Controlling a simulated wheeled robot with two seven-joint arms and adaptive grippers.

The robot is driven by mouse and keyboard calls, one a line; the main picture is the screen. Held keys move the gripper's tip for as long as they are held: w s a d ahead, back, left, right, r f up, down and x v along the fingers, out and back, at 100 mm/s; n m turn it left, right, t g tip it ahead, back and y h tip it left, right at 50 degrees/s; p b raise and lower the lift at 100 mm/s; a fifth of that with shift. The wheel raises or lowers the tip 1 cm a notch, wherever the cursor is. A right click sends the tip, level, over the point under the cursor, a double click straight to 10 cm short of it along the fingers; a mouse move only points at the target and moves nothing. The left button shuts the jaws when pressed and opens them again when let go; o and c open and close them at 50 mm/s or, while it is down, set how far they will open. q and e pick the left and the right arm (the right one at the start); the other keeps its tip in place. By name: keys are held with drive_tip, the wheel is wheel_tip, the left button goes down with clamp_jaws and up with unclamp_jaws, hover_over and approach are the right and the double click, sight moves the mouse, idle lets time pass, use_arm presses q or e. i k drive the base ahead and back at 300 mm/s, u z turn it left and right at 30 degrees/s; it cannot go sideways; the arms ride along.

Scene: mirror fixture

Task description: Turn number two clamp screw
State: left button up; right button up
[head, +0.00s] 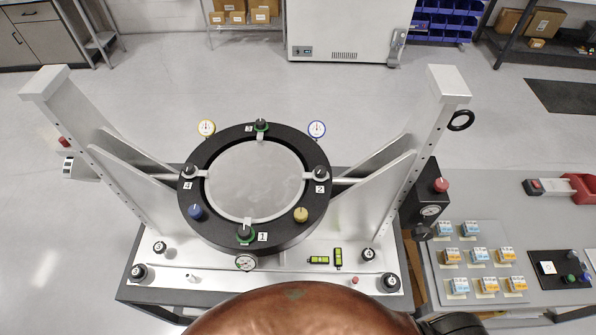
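The number two clamp screw (320,172) is a black knob with a white pointer mark at the right side of the black mirror ring (216,232). A white label "2" sits just below it, and no green ring shows around it. The round grey mirror (256,180) fills the ring. Clamp screw four (190,170) at the left shows no green. Neither gripper is in view.
Tall white uprights (420,130) flank the ring. A blue knob (196,211) and a yellow knob (301,214) are on the ring's front half. Dial gauges (317,129) stand at its back edge. Two spirit levels (318,260) lie on the base. A side table (505,212) holds small boxes.

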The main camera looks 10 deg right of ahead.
sight(320, 174)
drive_tip(key=z, duration=0.95)
drive_tip(key=k, duration=1.65)
drive_tip(key=u, duration=0.9)
